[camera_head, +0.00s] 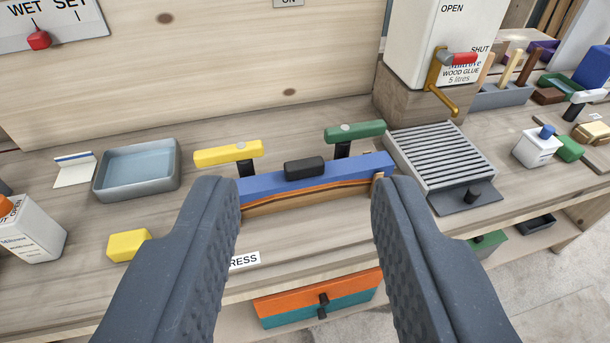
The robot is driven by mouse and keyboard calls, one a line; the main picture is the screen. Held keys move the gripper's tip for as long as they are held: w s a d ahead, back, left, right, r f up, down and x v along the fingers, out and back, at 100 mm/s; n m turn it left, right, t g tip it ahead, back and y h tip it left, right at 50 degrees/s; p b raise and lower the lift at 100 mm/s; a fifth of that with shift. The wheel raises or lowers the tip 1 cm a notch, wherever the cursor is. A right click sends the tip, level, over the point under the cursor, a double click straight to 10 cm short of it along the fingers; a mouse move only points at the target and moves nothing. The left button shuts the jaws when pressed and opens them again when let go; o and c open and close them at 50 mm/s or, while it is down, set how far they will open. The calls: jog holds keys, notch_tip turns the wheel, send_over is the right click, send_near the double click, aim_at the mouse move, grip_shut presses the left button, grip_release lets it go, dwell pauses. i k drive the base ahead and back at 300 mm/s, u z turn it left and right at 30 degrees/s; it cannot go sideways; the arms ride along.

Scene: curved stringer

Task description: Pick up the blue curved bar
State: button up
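A long blue bar (335,172) lies across the middle of the bench. Its front edge follows a thin orange strip and a curved wooden piece (310,199) set against it. A black block (304,168) sits at the middle of the blue bar. A yellow-handled clamp (229,153) stands behind its left part and a green-handled clamp (354,132) behind its right part. My gripper (305,190) is open, its two dark ribbed fingers on either side of the view. The bar shows between them; its left end is partly hidden by the left finger. No contact is visible.
A label ending "RESS" (245,260) is on the bench front. A grey tray (137,188) and yellow block (127,245) are left. A slatted grey rack (440,155) and wood glue container (440,45) are right.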

aim_at(311, 172)
jog(key=u, duration=1.8)
jog(key=k, duration=1.1)
jog(key=z, duration=1.3)
jog(key=i, duration=1)
